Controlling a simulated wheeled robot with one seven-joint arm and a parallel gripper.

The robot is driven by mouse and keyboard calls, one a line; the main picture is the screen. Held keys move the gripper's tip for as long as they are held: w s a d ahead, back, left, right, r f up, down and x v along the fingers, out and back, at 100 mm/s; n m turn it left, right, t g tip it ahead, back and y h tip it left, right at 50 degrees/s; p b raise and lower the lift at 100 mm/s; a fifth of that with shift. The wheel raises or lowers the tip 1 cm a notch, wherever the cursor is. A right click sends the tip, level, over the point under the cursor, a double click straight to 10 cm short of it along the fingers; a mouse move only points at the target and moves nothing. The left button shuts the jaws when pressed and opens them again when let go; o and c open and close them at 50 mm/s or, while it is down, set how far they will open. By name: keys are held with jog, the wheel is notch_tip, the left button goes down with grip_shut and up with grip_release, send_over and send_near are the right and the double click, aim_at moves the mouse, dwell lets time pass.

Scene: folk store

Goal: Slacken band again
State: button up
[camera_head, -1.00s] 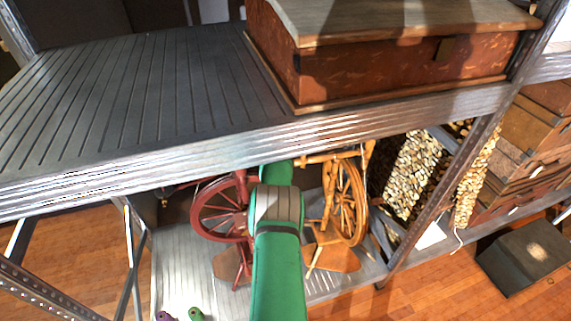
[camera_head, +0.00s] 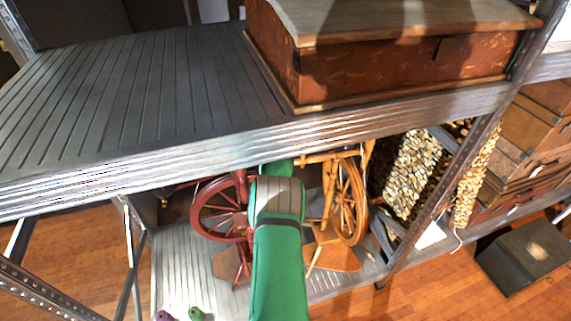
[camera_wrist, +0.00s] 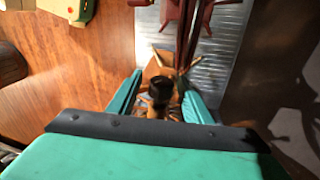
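Two spinning wheels stand on the lower metal shelf in the head view: a dark red one (camera_head: 199,208) on the left and a light wooden one (camera_head: 347,222) on the right. My green arm reaches between them, and its far end is hidden under the upper shelf. In the wrist view my gripper (camera_wrist: 162,80) has its green fingers spread apart. A dark round knob-like end (camera_wrist: 160,88) on an orange wooden part lies between them. Whether either finger touches it is unclear. Dark red wooden parts (camera_wrist: 188,25) show beyond the fingers. I cannot make out a band.
The upper metal shelf (camera_head: 130,100) overhangs my arm and carries a reddish-brown wooden chest (camera_head: 390,75). A metal post (camera_head: 440,195) stands on the right. Small purple (camera_head: 165,315) and green (camera_head: 196,313) items lie at the lower shelf's front. A dark box (camera_head: 525,255) stands on the wooden floor.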

jog(key=shift+t, duration=1)
jog(key=shift+t+y, duration=0.5)
jog(key=shift+t, duration=0.6)
jog(key=t+y, duration=0.1)
jog(key=t, duration=0.4)
jog(key=t+y, duration=0.1)
jog(key=t, duration=0.4)
jog(key=shift+t, duration=0.4)
jog(key=shift+d+m+t+y, duration=0.1)
jog(key=shift+m+t+y, duration=0.3)
jog(key=shift+t, duration=1.5)
jog(key=s+d, duration=0.2)
jog(key=s, duration=0.9)
jog(key=s+f+n+h, duration=0.1)
jog(key=s+f, duration=0.2)
jog(key=s, duration=0.3)
jog(key=s+f+n, duration=0.2)
jog(key=s+f, duration=0.2)
jog(key=s, duration=0.3)
jog(key=s+f+n+g+h, duration=0.1)
jog(key=s+f+n, duration=0.1)
jog(key=s, duration=0.5)
jog(key=shift+f+h, duration=0.3)
jog(key=shift+f, duration=0.6)
jog(key=shift+w, duration=0.1)
